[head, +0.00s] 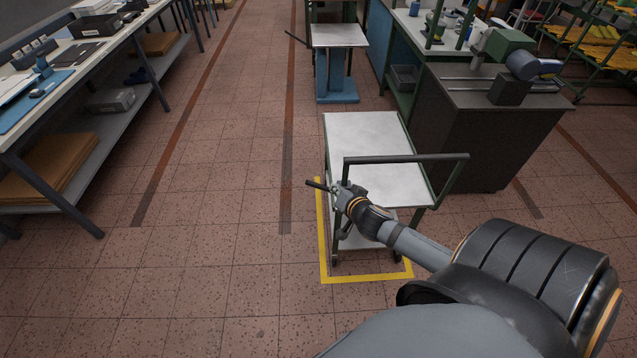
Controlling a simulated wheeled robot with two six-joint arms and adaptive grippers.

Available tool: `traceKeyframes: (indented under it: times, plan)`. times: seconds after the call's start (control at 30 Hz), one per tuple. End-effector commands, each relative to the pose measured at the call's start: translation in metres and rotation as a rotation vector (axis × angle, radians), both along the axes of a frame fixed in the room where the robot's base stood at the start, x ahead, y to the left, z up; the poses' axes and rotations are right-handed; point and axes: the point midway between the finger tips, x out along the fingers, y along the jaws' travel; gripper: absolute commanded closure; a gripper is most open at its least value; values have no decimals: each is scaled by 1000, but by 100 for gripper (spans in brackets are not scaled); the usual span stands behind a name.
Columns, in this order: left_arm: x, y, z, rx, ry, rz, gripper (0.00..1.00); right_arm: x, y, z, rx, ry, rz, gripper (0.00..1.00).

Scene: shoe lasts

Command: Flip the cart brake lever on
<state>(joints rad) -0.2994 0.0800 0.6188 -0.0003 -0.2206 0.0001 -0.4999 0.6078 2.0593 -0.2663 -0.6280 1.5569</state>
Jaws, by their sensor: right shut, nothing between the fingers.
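The cart (365,135) has a pale top, a dark green frame and a push handle (410,158) at its near end. A short dark lever (317,185) sticks out to the left at the cart's near left corner, tilted slightly up toward its free end. My right gripper (340,190) is at that corner, beside the lever's inner end. Its fingers look closed with nothing held. Whether they touch the lever I cannot tell. My right arm hides part of the cart's lower near side. My left gripper is not in view.
Yellow floor tape (350,279) outlines the cart's place. A dark cabinet (480,135) with a green machine (503,45) stands close on the right. A blue-based stand (337,85) is behind the cart. A long workbench (85,65) runs along the left. The tiled floor between is clear.

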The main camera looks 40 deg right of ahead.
Motion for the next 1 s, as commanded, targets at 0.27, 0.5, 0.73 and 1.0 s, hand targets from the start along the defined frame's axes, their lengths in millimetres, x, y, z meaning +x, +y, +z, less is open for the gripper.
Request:
traceKeyframes:
  times: [0.27, 0.5, 0.73, 1.0]
  plan:
    - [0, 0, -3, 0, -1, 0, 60, 30, -7, -16, 4, -3, -4, 100]
    - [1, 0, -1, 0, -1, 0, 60, 75, -17, -40, 4, -2, -3, 100]
    - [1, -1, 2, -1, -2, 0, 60, 97, -10, -69, 3, 0, 1, 100]
    - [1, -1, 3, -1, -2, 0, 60, 102, -6, -82, 1, 1, 2, 100]
